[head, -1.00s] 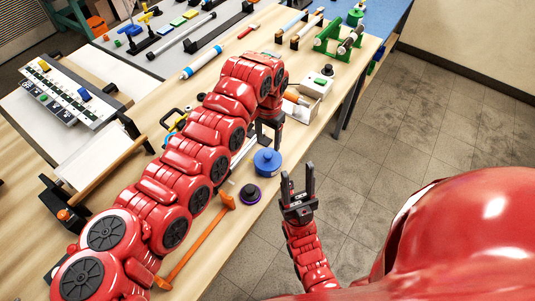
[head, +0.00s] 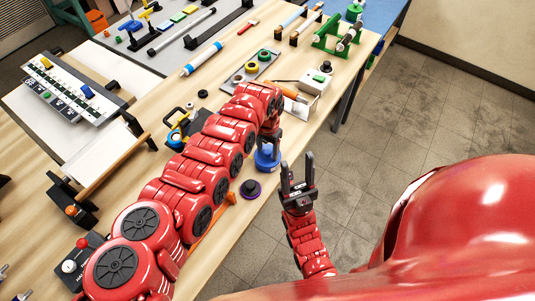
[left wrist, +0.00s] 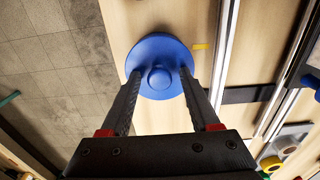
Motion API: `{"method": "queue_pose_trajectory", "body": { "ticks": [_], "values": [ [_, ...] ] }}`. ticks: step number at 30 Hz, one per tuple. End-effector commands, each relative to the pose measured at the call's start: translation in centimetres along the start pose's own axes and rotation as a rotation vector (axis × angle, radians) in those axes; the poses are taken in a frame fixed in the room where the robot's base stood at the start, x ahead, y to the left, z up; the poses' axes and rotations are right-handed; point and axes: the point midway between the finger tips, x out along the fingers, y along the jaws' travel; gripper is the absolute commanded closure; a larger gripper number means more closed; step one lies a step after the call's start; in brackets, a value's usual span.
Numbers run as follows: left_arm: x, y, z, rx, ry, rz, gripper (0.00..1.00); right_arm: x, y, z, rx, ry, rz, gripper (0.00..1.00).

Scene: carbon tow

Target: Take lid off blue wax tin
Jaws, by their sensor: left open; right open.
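The blue wax tin (head: 266,158) stands on the wooden table near its front edge. Its round blue lid with a central knob (left wrist: 160,58) shows from above in the left wrist view. My left gripper (head: 270,140) is open over the tin, and its fingers partly hide the tin in the head view. In the left wrist view the left gripper's fingertips (left wrist: 160,78) lie on either side of the knob, over the lid; I cannot tell if they touch it. My right gripper (head: 298,168) is open and empty, beside the table edge, right of the tin.
A dark round piece with a purple rim (head: 250,189) sits just left of the tin. An orange-handled tool (head: 212,220) lies partly under my left arm. Floor is clear beyond the table edge.

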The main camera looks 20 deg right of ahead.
Motion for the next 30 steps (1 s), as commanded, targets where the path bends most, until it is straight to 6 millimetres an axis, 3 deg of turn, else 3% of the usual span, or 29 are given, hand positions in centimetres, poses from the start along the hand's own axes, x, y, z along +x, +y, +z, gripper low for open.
{"method": "queue_pose_trajectory", "body": {
  "ticks": [3,13,30],
  "values": [
    [-0.01,0.01,0.00,0.000,0.000,0.000,0.40,-0.01,0.00,0.00,0.000,0.000,0.000,0.50],
    [-0.02,0.00,0.01,0.000,-0.001,0.000,0.99,-0.01,0.00,0.00,0.000,0.000,0.000,0.50],
    [-0.07,-0.01,0.01,-0.001,-0.001,0.000,1.00,-0.04,0.00,0.01,0.000,0.000,0.000,0.50]
  ]
}}
